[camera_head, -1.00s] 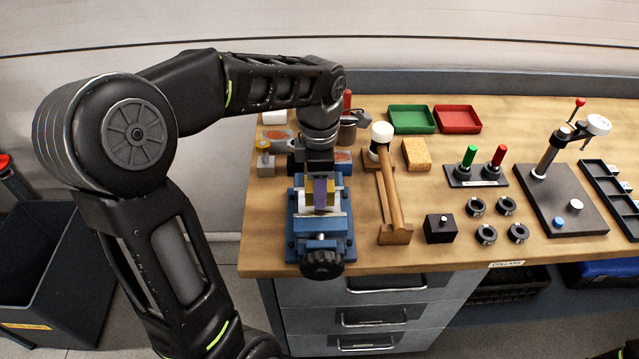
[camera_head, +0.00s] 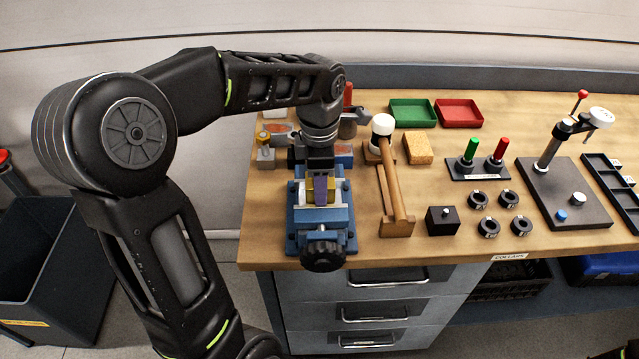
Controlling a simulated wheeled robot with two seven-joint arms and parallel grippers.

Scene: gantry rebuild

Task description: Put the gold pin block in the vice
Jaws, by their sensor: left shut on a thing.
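The gold pin block (camera_head: 309,191) is at the blue vice (camera_head: 324,218) on the left part of the bench. It sits low between the vice's jaws, partly covered by a finger of my left gripper (camera_head: 320,188). My left gripper comes down from above and behind and is shut on the block. I cannot tell whether the block rests on the vice's bed or whether the jaws touch it. The vice's black handle knob (camera_head: 322,256) faces the front edge. My right gripper is not in view.
A white-headed mallet (camera_head: 389,165) on a wooden stand is close right of the vice. A black block (camera_head: 442,220) and several dark collars (camera_head: 478,199) lie further right. A small brass-topped piece (camera_head: 264,150) stands left of the vice. Green (camera_head: 413,112) and red (camera_head: 459,112) trays are behind.

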